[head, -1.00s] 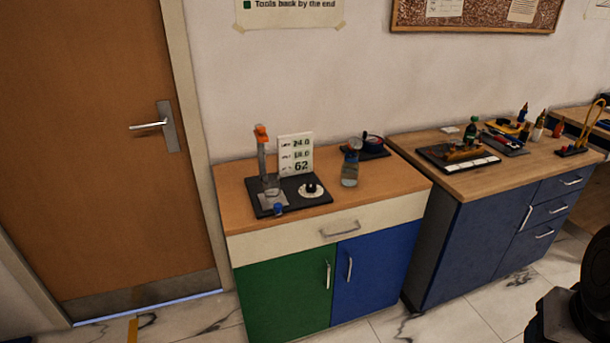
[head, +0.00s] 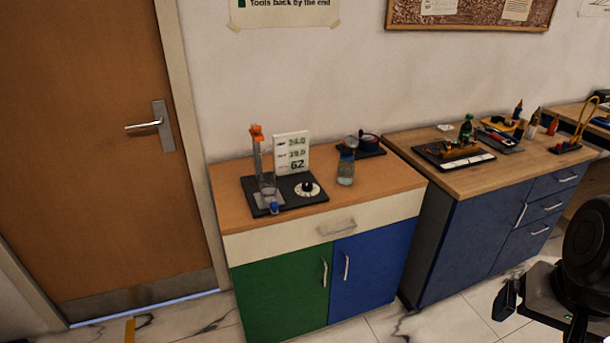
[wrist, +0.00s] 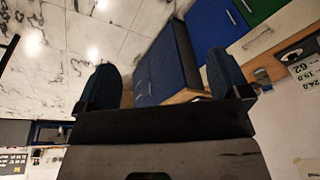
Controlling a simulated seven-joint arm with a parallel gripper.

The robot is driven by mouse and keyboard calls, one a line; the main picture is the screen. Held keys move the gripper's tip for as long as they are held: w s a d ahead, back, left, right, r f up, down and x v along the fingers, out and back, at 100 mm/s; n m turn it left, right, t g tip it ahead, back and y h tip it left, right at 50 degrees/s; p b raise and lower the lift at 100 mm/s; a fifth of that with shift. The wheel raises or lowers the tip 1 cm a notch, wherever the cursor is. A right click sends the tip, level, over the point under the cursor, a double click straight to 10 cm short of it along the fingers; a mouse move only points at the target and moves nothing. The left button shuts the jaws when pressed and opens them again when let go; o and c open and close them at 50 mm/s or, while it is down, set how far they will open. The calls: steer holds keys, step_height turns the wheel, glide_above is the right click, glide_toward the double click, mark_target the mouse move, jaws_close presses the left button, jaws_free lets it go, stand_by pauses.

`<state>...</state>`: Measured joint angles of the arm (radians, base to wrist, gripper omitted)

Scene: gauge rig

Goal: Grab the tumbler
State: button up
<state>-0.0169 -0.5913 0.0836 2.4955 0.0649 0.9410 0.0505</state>
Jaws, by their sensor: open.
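A clear glass vessel, which looks like the tumbler (head: 267,187), stands on the black gauge rig base (head: 290,204) in the head view, below an orange-topped upright (head: 257,150). It is small, and I cannot make out its details. My gripper (head: 540,318) is at the lower right of the head view, far from the rig and out over the floor. In the wrist view my gripper (wrist: 162,82) is open, with two dark fingers spread and nothing between them. The tumbler cannot be made out in the wrist view.
A clear bottle-like vessel (head: 345,172) with a grey-blue top stands right of the rig. A white readout card (head: 292,153) and a dial (head: 307,189) are on the rig. A blue cabinet (head: 465,235) with cluttered top stands between my gripper and the rig's cabinet.

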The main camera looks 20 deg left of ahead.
mark_target(275, 188)
steer(key=w+a+f+m+g+y, duration=0.2)
steer(key=w+a+m+y, duration=0.2)
steer(key=w+a, duration=1)
steer(key=w+a+f+m+g+y, duration=0.1)
steer(key=w+a+m+y, duration=0.3)
steer(key=w+a, duration=1)
steer(key=w+a+f+m+y, duration=0.1)
steer(key=w+a+f+m, duration=0.2)
steer(key=a, duration=0.7)
steer(key=w+a+f+m+y, duration=0.2)
steer(key=w+a+f+m, duration=0.1)
steer(key=a+f, duration=0.4)
steer(key=w+a+f+m+y, duration=0.1)
steer(key=w+a+f+m, duration=0.2)
steer(key=a, duration=0.9)
steer(key=shift+w+a+f+y, duration=0.15)
steer(key=shift+w+f+y, duration=0.05)
steer(key=shift+f, duration=0.5)
steer(key=shift+w+a+f+y, duration=0.15)
steer(key=shift+w+f+y, duration=0.05)
steer(key=shift+f, duration=0.45)
steer(key=shift+a+f, duration=0.15)
steer(key=shift+a, duration=0.05)
steer(key=shift+a, duration=0.1)
steer(key=shift+x, duration=1.2)
steer(key=shift+w, duration=0.1)
